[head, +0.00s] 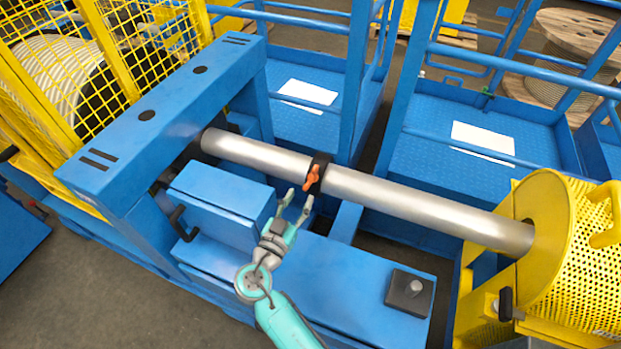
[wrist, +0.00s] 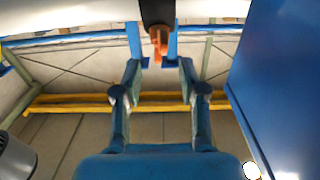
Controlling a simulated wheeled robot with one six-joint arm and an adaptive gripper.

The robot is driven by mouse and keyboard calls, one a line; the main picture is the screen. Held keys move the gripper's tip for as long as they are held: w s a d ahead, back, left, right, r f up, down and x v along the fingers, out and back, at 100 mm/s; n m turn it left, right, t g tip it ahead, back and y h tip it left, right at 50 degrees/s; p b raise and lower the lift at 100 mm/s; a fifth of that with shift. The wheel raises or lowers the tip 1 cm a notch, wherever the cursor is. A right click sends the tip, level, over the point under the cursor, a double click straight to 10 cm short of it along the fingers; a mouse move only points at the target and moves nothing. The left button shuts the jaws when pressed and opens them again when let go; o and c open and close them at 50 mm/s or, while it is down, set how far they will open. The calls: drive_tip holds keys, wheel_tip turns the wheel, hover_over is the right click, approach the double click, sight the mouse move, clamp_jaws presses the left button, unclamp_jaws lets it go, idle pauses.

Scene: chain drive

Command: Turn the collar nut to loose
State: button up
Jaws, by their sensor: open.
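The collar nut (head: 319,174) is a black ring around a long silver shaft (head: 430,205), with an orange lever (head: 311,179) on its near side. In the wrist view the black collar (wrist: 156,10) is at the top centre, with the orange lever (wrist: 159,42) hanging below it. My gripper (head: 297,201) is open and empty, just in front of and below the lever. In the wrist view my gripper (wrist: 158,70) has its two fingers spread to either side below the lever, which appears between and beyond the fingertips. I cannot tell whether either finger touches it.
A blue machine frame (head: 160,110) stands at the left, with a blue box (head: 222,190) beside my arm. A yellow perforated guard (head: 575,255) covers the shaft's right end. A dark block with a knob (head: 410,291) sits on the blue bench at lower right. Blue railings (head: 360,80) stand behind.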

sight(311, 179)
drive_tip(key=x, duration=0.7)
clamp_jaws()
